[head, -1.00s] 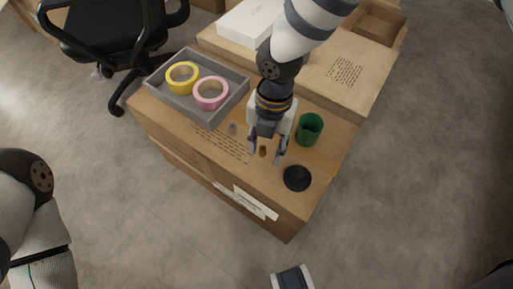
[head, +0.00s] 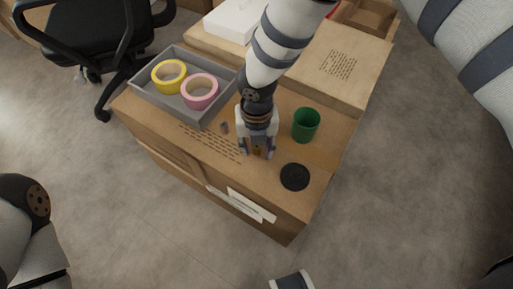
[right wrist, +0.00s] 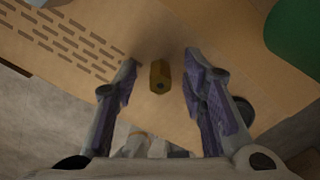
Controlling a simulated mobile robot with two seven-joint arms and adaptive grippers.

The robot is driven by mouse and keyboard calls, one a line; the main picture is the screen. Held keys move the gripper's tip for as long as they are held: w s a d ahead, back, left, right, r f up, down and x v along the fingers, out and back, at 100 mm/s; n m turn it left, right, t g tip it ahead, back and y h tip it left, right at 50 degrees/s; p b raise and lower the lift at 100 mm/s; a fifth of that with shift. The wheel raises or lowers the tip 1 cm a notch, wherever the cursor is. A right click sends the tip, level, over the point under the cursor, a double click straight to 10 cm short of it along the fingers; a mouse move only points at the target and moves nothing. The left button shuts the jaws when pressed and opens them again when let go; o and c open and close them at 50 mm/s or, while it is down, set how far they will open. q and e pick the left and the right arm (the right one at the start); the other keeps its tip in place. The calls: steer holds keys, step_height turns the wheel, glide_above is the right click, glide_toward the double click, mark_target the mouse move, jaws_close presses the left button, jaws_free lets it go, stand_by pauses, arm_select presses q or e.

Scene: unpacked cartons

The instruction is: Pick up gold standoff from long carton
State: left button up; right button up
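The gold standoff (right wrist: 160,76) is a small brass-coloured post with a hole in its end, on top of the long carton (head: 150,122). In the right wrist view it sits between the two fingers of my right gripper (right wrist: 160,80), with gaps on both sides. My right gripper is open and points down at the carton top in the head view (head: 257,153). There the standoff is mostly hidden between the fingers.
Another carton (head: 345,75) and a black chair (head: 85,30) are behind.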

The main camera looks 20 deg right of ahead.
jaws_close()
steer(key=shift+r, duration=0.1)
